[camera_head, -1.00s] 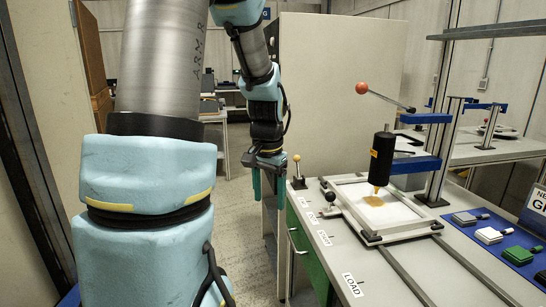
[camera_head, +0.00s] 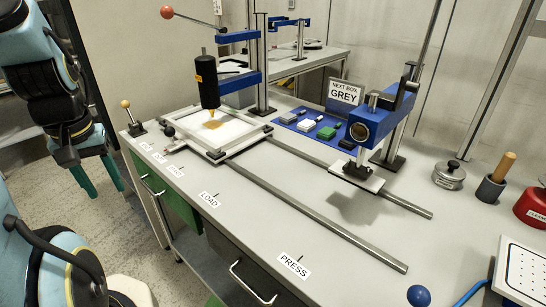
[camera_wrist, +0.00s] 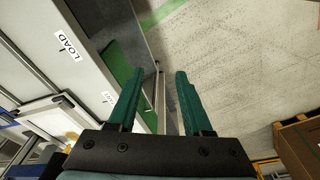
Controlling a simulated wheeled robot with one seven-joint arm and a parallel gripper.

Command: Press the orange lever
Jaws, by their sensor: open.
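A rod lever with an orange-red ball (camera_head: 166,12) reaches out to the left from the blue arm above a black cylinder (camera_head: 207,82) with a tan nozzle. A small stick with a yellow-orange knob (camera_head: 125,104) stands on a dark base at the table's left corner. I cannot tell for certain which of the two is the orange lever. My gripper (camera_head: 95,172) hangs off the table's left edge, pointing down, apart from both. In the wrist view my gripper (camera_wrist: 159,73) is open, with nothing between its green fingers. Neither ball shows clearly there.
A white frame (camera_head: 212,133) with a tan patch lies under the nozzle, beside rails labelled LOAD and PRESS. A blue press (camera_head: 372,120) stands over the rails. A blue tray (camera_head: 315,126) holds small blocks. Floor (camera_wrist: 240,60) is clear beneath my gripper.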

